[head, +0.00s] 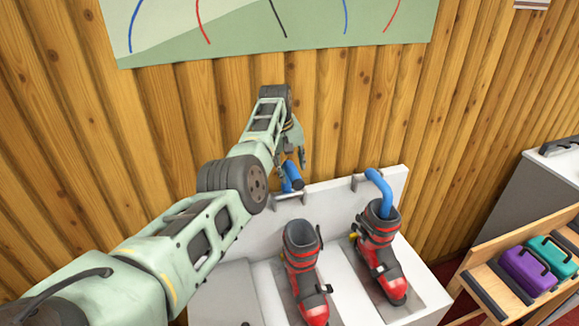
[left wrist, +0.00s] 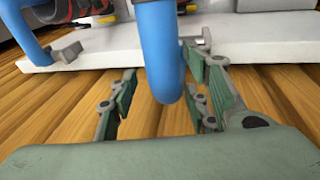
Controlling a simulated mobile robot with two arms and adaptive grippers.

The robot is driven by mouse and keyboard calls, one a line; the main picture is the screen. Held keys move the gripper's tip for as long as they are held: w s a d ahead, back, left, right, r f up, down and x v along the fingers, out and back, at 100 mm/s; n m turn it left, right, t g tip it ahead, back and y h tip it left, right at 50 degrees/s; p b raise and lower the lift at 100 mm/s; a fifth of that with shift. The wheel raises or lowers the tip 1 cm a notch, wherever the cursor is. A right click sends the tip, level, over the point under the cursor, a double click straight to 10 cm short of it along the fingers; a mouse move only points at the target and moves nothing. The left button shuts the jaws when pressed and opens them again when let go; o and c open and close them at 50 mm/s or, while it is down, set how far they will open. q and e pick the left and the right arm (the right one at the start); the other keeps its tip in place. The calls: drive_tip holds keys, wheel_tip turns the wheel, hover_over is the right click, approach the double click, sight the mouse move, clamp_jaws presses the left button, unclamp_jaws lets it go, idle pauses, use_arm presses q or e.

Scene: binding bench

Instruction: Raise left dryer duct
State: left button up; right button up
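The left dryer duct (head: 291,177) is a blue tube behind the left boot (head: 303,262); it stands clear of that boot's open top. In the left wrist view the blue duct (left wrist: 160,50) runs down between my fingers, its rounded end toward me. My left gripper (head: 293,158) is at this duct in the head view and partly covers it. In the left wrist view the left gripper (left wrist: 162,98) is open, with a gap between the left finger and the duct; the right finger is close to it. My right gripper is not in view.
The right dryer duct (head: 378,185) is blue and curves down into the right boot (head: 379,250). Both red and black boots stand on the white dryer (head: 340,194). Behind is a wooden wall (head: 350,110). A wooden rack with purple (head: 527,270) and teal (head: 552,255) cases stands at right.

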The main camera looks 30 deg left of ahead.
use_arm(q)
drive_tip(key=shift+f, duration=0.1)
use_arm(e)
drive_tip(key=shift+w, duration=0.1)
use_arm(q)
drive_tip(key=shift+s+a+r, duration=0.15)
drive_tip(key=shift+r, duration=0.05)
drive_tip(key=v, duration=1.1)
drive_tip(key=shift+r, duration=0.35)
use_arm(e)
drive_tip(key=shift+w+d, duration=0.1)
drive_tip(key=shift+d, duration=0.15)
use_arm(q)
drive_tip(key=shift+c, duration=0.4)
